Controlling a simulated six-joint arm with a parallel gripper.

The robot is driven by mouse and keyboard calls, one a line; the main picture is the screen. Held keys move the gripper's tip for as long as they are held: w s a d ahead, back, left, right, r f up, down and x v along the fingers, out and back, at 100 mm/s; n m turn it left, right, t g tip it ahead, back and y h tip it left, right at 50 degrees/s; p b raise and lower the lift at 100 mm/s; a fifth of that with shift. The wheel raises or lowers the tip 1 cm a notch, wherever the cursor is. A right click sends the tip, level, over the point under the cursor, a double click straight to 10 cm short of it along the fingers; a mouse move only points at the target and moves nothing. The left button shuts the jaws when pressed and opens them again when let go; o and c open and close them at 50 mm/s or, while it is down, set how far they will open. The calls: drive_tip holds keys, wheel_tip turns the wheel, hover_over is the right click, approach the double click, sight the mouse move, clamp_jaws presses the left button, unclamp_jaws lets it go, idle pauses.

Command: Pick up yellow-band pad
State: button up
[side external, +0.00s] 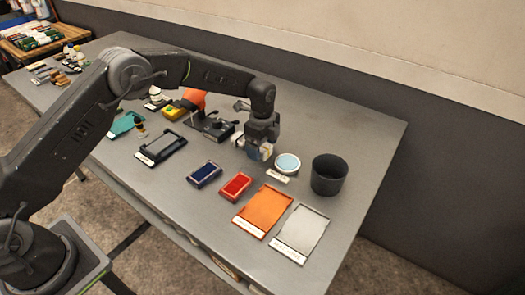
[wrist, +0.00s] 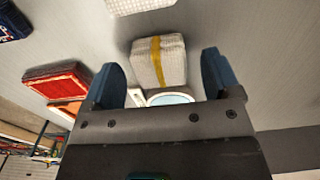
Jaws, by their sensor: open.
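The yellow-band pad (wrist: 172,65) is a white, textured block with a yellow strip across its middle, seen in the wrist view. My gripper (wrist: 159,60) is open, with one blue finger on each side of the pad in the picture. Gaps show between the pad and both fingers. In the side view, my gripper (side external: 261,150) is low over the table, left of a round light-blue dish. A small pale patch shows at its fingers there, but I cannot clearly tell the pad from the fingers.
A second white textured pad (wrist: 140,4) is cut off at the wrist view's top. The round dish (side external: 287,162) and a black bin (side external: 328,176) stand right of my gripper. Blue (side external: 204,174), red (side external: 236,186), orange (side external: 263,211) and grey (side external: 303,232) trays lie nearer the front edge.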

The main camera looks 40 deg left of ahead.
drive_tip(key=shift+f, duration=0.5)
drive_tip(key=c, duration=1)
drive_tip(key=shift+r, duration=0.1)
drive_tip(key=shift+r, duration=0.55)
wheel_tip(320, 180, up, 3)
drive_tip(key=shift+f, duration=0.2)
drive_tip(key=s+a+r, duration=0.3)
drive_tip(key=a+r, duration=0.4)
drive_tip(key=a, duration=0.4)
drive_tip(key=shift+s, duration=0.4)
